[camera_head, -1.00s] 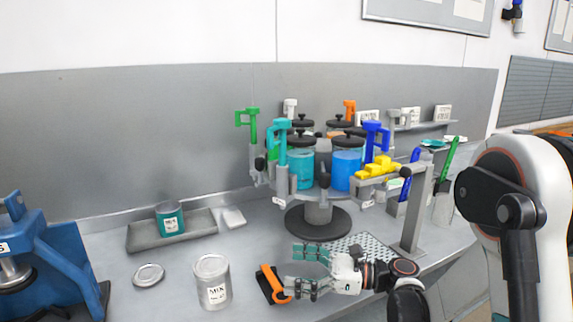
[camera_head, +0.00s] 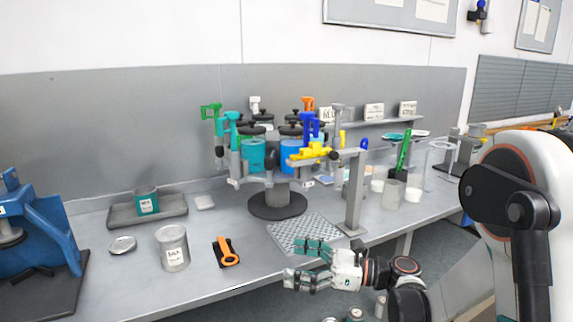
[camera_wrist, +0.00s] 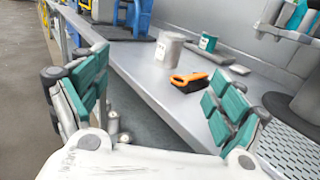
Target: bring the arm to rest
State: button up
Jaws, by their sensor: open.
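My gripper (camera_head: 303,263) hangs off the front edge of the grey bench in the head view. Its two teal-padded fingers are spread apart with nothing between them. In the wrist view my gripper (camera_wrist: 155,110) also shows open and empty, with the bench edge beyond the fingers. My arm reaches in from the right. The orange-handled black brush or scraper (camera_head: 228,253) lies on the bench to the left of my gripper, apart from it.
The carousel (camera_head: 277,205) with colored jars and taps stands mid-bench, a perforated plate (camera_head: 303,232) before it. A MIX can (camera_head: 172,248), loose lid (camera_head: 122,245), tray (camera_head: 120,215) and blue press (camera_head: 35,235) are at left. An upright post (camera_head: 355,195) stands right. Open floor lies in front.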

jog(key=w+d+r+m+t+h, duration=0.1)
jog(key=w+d+r+m+t, duration=0.15)
jog(key=r+m+t, duration=0.45)
jog(key=w+d+r+m+t+h, duration=0.1)
jog(key=w+d+r+m+t, duration=0.2)
jog(key=r+m, duration=0.4)
jog(key=d+r+m+t+h, duration=0.65)
jog(key=d+m+h, duration=0.45)
jog(key=m, duration=0.5)
jog(key=s+d+f+m+g+h, duration=0.55)
jog(key=s+m+h, duration=0.2)
jog(key=m, duration=0.45)
jog(key=s+a+f+m+g+y, duration=0.1)
jog(key=s+a+f+m+g, duration=0.1)
jog(key=s+f, duration=0.5)
jog(key=s+a+f+m+g+y, duration=0.1)
jog(key=s+f+m+g, duration=0.4)
jog(key=s, duration=0.6)
notch_tip(320, 180, down, 2)
jog(key=shift+s+a+f+m+g, duration=0.15)
jog(key=shift+s+a+m+g, duration=0.15)
jog(key=shift+a+m, duration=0.45)
jog(key=shift+d, duration=0.2)
